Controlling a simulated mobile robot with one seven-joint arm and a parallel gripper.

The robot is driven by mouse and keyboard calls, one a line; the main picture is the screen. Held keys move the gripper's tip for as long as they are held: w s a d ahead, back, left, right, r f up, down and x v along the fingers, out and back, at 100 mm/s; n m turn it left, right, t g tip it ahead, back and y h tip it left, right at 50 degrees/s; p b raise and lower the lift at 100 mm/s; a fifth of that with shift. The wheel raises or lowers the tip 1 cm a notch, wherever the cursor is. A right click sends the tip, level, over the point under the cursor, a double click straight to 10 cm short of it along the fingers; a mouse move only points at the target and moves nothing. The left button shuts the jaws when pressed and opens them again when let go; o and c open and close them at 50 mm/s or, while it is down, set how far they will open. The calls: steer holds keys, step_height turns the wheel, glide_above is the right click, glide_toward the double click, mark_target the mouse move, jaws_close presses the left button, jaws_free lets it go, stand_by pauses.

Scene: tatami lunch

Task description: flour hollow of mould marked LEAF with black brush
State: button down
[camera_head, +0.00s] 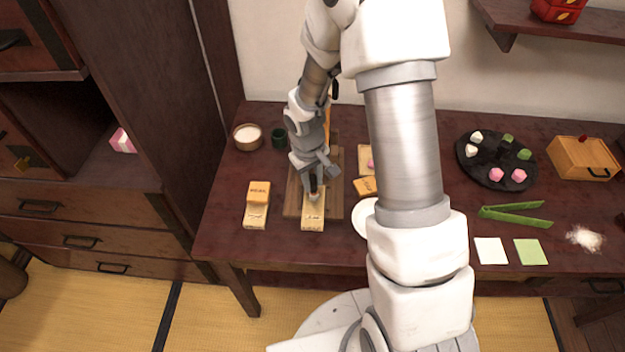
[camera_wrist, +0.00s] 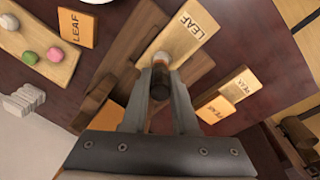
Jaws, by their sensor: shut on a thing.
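My gripper (camera_head: 314,188) is shut on the black brush (camera_wrist: 160,88), which points down between the two fingers. The brush's pale tip (camera_wrist: 162,59) is over the near end of the mould marked LEAF (camera_wrist: 190,31), where the hollow is mostly hidden behind it. I cannot tell whether the tip touches the wood. In the head view the LEAF mould (camera_head: 313,222) lies at the front of the table, its far end under my gripper. An orange block marked LEAF (camera_wrist: 77,28) lies apart; it also shows in the head view (camera_head: 365,187).
Left of the LEAF mould is another mould (camera_head: 255,220) with an orange block (camera_head: 259,191) at its far end. A bowl of white powder (camera_head: 248,134) and a dark green cup (camera_head: 279,139) stand behind. Right are a white plate (camera_head: 361,220), green tongs (camera_head: 515,214) and spilled powder (camera_head: 585,239).

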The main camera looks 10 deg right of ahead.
steer(key=shift+r+p, duration=3)
steer(key=shift+r, duration=1.05)
steer(key=r+m, duration=0.2)
steer(key=s+r+m, duration=0.1)
steer(key=shift+d, duration=0.3)
steer(key=shift+w, duration=0.1)
steer(key=f+b, duration=0.3)
steer(key=shift+w+a+f, duration=0.25)
steer(key=shift+w+a, duration=0.05)
steer(key=shift+w, duration=0.1)
steer(key=shift+f+b, duration=2.25)
steer(key=shift+f, duration=0.45)
